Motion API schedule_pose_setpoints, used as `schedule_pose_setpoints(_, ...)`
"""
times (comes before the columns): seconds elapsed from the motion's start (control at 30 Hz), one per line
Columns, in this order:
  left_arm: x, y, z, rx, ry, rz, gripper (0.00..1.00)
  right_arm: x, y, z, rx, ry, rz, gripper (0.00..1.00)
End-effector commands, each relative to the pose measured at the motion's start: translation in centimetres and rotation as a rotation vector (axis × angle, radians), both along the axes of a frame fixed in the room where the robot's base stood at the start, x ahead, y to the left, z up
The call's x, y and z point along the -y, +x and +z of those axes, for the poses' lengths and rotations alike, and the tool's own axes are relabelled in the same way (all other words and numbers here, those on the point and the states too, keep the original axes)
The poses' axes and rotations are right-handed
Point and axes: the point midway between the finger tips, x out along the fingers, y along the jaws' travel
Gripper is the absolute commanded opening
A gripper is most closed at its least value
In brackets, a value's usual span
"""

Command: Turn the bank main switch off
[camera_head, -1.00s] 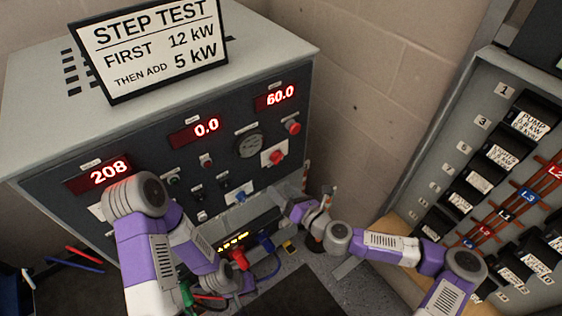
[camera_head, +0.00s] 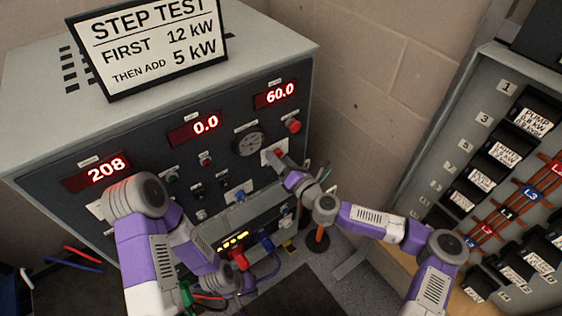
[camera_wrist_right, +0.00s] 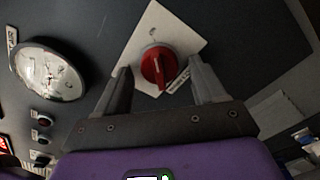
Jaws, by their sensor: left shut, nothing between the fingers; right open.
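The bank main switch appears to be the red rotary knob (camera_wrist_right: 155,66) on a white plate, seen in the right wrist view. Its handle runs roughly up and down in that view. In the head view the plate (camera_head: 271,154) is on the right of the dark panel, partly hidden by my right gripper (camera_head: 283,161). My right gripper (camera_wrist_right: 162,84) is open, with one finger on each side of the knob in view and a gap on both sides; contact is not visible. My left gripper (camera_head: 240,281) is low at the panel's front, shut and empty, its fingertips hard to make out.
A red round button (camera_head: 293,126) and a dial gauge (camera_head: 249,142) are close to the switch. Red and blue plugs with cables (camera_head: 268,247) are near my left arm. A breaker cabinet (camera_head: 480,110) stands at the right. The displays read 208, 0.0 and 60.0.

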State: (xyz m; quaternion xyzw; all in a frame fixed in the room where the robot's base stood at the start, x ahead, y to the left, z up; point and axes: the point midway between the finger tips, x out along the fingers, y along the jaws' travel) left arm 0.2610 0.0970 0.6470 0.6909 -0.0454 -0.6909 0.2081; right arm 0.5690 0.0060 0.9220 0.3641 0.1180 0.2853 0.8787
Motion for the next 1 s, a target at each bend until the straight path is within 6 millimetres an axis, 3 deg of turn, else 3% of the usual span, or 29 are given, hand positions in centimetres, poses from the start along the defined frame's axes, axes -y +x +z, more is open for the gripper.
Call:
schedule_pose_setpoints(0.13, 0.01, 0.0, 0.01, 0.0, 0.0, 0.0, 0.0, 0.01, -0.02, 0.0, 0.0, 0.0, 0.0, 0.7)
schedule_pose_setpoints(0.5, 0.01, -0.01, 0.01, 0.0, 0.0, 0.0, 0.0, 0.01, -0.04, 0.01, -0.001, 0.0, 0.001, 0.15)
schedule_pose_setpoints(1.0, 0.0, 0.0, -0.26, 0.0, 0.0, 0.0, 0.0, 0.05, -0.01, -0.06, 0.091, -0.125, 0.001, 0.15)
